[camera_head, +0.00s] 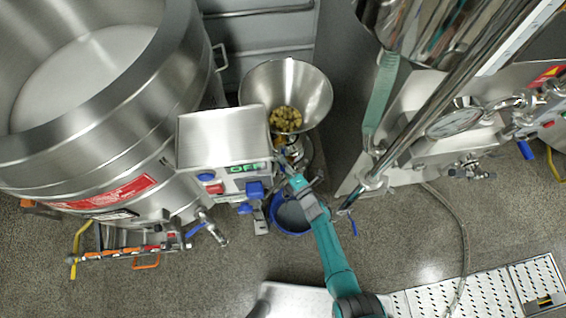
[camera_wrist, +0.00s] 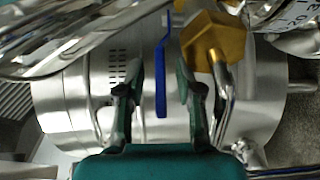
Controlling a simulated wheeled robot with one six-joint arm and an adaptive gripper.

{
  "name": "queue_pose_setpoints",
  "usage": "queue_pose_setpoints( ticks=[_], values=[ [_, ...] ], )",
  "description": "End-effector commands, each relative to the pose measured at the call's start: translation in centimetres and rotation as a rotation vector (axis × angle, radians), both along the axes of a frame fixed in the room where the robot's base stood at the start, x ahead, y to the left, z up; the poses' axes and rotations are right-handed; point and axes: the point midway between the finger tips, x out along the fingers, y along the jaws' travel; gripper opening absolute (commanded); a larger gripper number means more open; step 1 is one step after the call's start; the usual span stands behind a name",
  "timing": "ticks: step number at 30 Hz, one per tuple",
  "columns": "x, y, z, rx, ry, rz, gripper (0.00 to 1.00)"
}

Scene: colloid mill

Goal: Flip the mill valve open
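The mill has a steel funnel hopper (camera_head: 312,92) with yellowish-green pieces in it, next to a steel control box (camera_head: 222,138). My teal gripper (camera_head: 284,168) reaches up to the mill body just below the hopper in the head view. In the wrist view my gripper (camera_wrist: 161,92) is open, with one finger on each side of a slim blue valve lever (camera_wrist: 161,75). The lever hangs upright between the fingers, with gaps on both sides and no visible contact. Behind it is the mill's round steel body (camera_wrist: 80,100). The lever cannot be made out in the head view.
A brass-coloured fitting (camera_wrist: 212,42) sits close to the right finger. A blue bucket (camera_head: 276,222) stands on the floor below the mill. A large steel vat (camera_head: 110,130) is at left, and a steel machine with a slanted pipe (camera_head: 440,100) is at right.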

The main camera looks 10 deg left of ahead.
Motion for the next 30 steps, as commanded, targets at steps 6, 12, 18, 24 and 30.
queue_pose_setpoints(
  ticks=[6, 12, 18, 24, 30],
  values=[
    [-0.2, -0.1, -0.1, -0.001, 0.001, 0.000, 0.35],
    [-1.8, -1.5, -0.2, -0.001, 0.002, -0.002, 0.35],
    [-4.7, -4.0, -0.2, -0.001, 0.002, -0.003, 0.35],
    [-7.4, -6.3, -0.1, -0.001, 0.001, -0.003, 0.35],
    [-8.8, -7.6, 0.0, -0.001, -0.001, -0.002, 0.35]
  ],
)
